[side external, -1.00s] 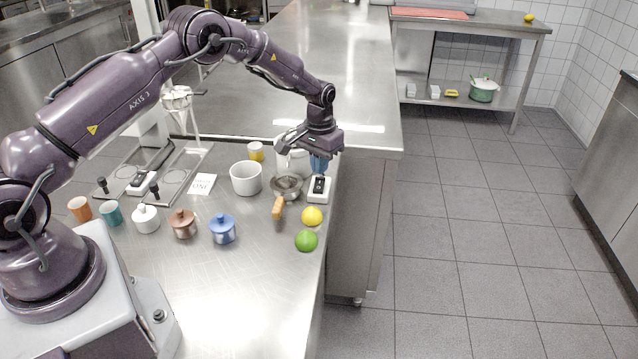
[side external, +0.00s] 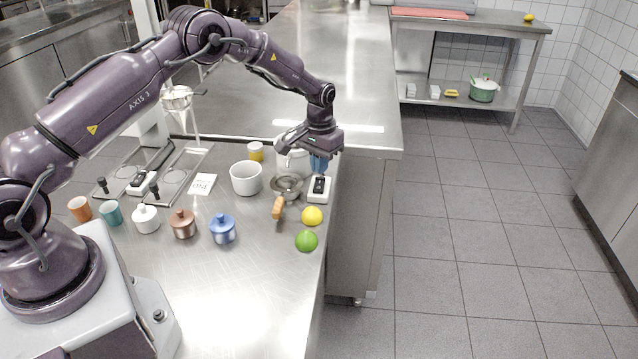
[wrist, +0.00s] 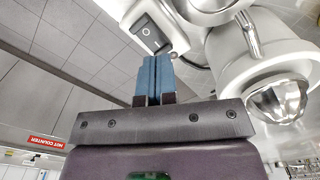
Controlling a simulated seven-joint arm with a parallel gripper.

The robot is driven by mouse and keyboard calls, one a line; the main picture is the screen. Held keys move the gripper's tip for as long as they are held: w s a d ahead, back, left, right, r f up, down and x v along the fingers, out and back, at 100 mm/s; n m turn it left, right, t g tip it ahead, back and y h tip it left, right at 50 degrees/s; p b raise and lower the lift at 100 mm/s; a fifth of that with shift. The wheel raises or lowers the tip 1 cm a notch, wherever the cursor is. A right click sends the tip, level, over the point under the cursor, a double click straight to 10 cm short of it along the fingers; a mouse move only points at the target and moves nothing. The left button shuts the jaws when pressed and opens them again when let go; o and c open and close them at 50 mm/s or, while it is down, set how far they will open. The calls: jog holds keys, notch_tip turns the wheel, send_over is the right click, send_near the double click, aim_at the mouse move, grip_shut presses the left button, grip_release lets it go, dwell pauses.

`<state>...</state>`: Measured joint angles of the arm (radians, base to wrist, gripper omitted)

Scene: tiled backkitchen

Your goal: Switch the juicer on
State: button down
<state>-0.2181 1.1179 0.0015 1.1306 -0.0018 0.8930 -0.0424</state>
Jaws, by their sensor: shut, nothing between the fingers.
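The white juicer (side external: 283,160) stands near the right edge of the steel counter, partly hidden behind my gripper. In the wrist view its white body (wrist: 262,50) shows at the right. A switch box (side external: 319,190), white with a black rocker, sits in front of it by the counter edge. In the wrist view the rocker (wrist: 150,35) shows an O mark. My gripper (side external: 319,168) points down with its blue fingers shut and empty, just above the switch box. In the wrist view the fingertips (wrist: 153,60) appear close to the box; I cannot tell whether they touch it.
A second switch box (side external: 141,184) lies between plates at the left.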

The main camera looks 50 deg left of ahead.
aim_at(318, 182)
jog(key=shift+f, duration=1.35)
dwell(1.0)
jog(key=shift+r, duration=3.55)
jog(key=shift+s+f, duration=0.25)
jog(key=s, duration=0.1)
jog(key=s+d+g, duration=0.1)
jog(key=s, duration=0.1)
jog(key=shift+f, duration=0.15)
jog(key=s+d+r+m+t, duration=0.1)
jog(key=s+d+r+t, duration=0.2)
jog(key=s+r, duration=0.9)
jog(key=s+d+r+m+t, duration=0.2)
jog(key=s+d+r, duration=0.5)
jog(key=s+r, duration=0.6)
jog(key=s+t, duration=0.1)
jog(key=s, duration=0.3)
jog(key=shift+d+r+t, duration=0.3)
